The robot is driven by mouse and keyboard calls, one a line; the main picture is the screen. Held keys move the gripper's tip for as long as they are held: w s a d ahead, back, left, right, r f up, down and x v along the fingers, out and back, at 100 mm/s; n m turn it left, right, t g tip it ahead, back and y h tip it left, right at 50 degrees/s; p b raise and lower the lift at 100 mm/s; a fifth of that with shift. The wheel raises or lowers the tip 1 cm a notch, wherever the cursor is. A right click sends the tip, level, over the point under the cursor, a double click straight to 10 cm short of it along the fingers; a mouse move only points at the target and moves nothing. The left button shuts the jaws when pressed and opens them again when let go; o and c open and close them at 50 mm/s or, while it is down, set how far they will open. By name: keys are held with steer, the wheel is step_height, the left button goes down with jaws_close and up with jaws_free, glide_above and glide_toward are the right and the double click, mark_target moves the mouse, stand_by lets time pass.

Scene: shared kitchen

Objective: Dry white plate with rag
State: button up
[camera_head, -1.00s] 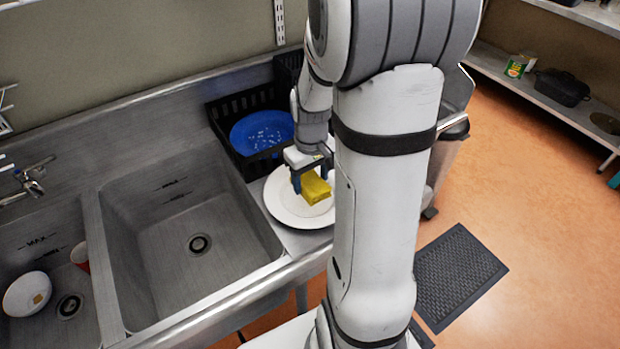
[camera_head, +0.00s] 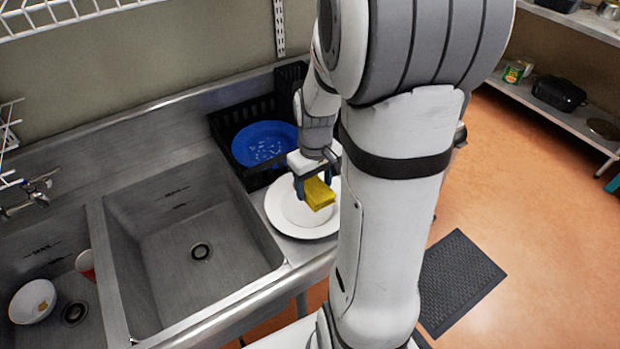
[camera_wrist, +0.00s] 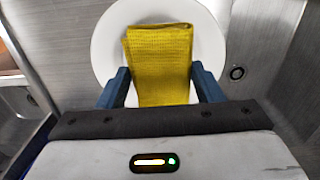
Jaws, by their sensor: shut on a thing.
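The white plate (camera_head: 289,216) lies on the steel drainboard to the right of the large sink basin. My gripper (camera_head: 312,188) is shut on the yellow folded rag (camera_head: 320,194) over the plate. In the wrist view, the rag (camera_wrist: 160,65) hangs between my two blue fingers (camera_wrist: 160,88), with the white plate (camera_wrist: 108,48) behind it. I cannot tell whether the rag touches the plate. The plate's right edge is partly hidden by my arm in the head view.
A black dish rack (camera_head: 222,128) with a blue plate (camera_head: 262,143) stands behind the white plate. The large basin (camera_head: 195,250) is empty. A white bowl (camera_head: 30,302) and a red cup (camera_head: 86,263) are in the left basin. A dark mat (camera_head: 458,280) lies on the floor.

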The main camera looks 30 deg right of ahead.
steer(key=s+r+p, duration=0.3)
steer(key=s+r, duration=0.2)
steer(key=s, duration=0.3)
steer(key=shift+f, duration=0.15)
